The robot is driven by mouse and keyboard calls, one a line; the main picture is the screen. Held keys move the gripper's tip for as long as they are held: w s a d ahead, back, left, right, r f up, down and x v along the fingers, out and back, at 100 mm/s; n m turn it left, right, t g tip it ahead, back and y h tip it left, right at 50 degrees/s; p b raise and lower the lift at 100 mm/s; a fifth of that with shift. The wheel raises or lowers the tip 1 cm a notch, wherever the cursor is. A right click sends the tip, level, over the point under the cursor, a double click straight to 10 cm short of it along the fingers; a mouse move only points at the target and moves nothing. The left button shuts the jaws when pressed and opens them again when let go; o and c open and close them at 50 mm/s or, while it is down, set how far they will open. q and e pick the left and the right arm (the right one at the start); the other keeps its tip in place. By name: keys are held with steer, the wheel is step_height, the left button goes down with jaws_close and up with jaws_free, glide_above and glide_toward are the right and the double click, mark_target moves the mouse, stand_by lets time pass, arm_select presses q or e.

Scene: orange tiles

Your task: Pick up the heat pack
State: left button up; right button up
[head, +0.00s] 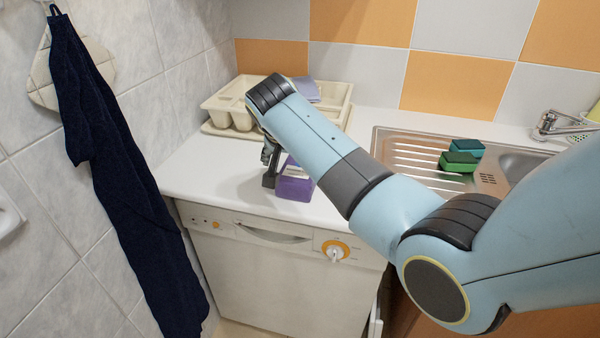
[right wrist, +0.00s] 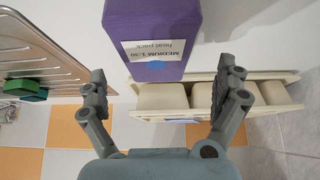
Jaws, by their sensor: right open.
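The heat pack (head: 295,184) is a purple box with a white label, standing on the white counter near its front edge. In the right wrist view the heat pack (right wrist: 152,22) is large at the top centre, its "heat pack" label upside down. My right gripper (head: 270,168) is beside the left of the box in the head view, partly hidden by my arm. In the right wrist view the right gripper (right wrist: 163,75) is open, its fingers spread on either side of the box's near end, with nothing clamped between them. My left gripper is not in view.
A cream cutlery tray (head: 222,102) stands behind on the counter, with a lilac item (head: 306,90) at it. A steel sink (head: 400,146) with green sponges (head: 458,161) is to the right. A dark towel (head: 115,160) hangs at left. The counter's left front (head: 205,175) is clear.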

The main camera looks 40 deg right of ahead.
steer(key=x, duration=0.5)
steer(key=shift+d, duration=0.25)
steer(key=shift+s, duration=0.1)
steer(key=c, duration=1.4)
steer(key=shift+c, duration=0.2)
